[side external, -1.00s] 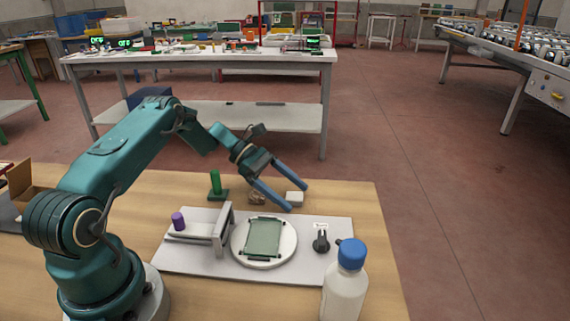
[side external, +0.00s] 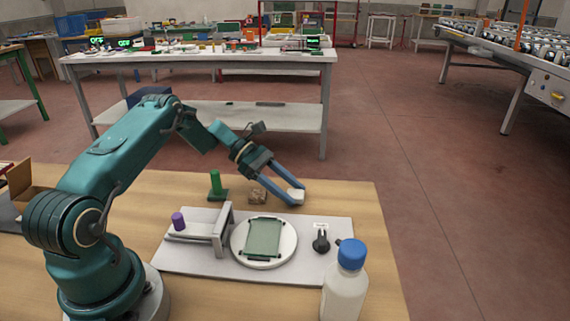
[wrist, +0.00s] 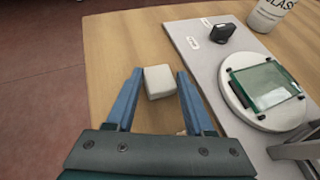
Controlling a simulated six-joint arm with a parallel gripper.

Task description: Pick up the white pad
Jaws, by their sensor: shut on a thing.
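The white pad (side external: 297,194) is a small pale block near the back edge of the wooden table, behind the grey base plate. My gripper (side external: 293,197) has its two blue fingers on either side of the pad and is shut on it. In the wrist view the pad (wrist: 159,83) sits between the fingertips of my gripper (wrist: 160,76). I cannot tell whether the pad is still touching the table.
The grey plate (side external: 190,264) carries a round turntable (side external: 238,247) with a green glass sheet (side external: 264,238), a black knob (side external: 321,241) and a purple-topped fixture. A blue-capped bottle (side external: 345,290) stands front right. A green post (side external: 215,184) and brown lump (side external: 257,197) stand left of the pad.

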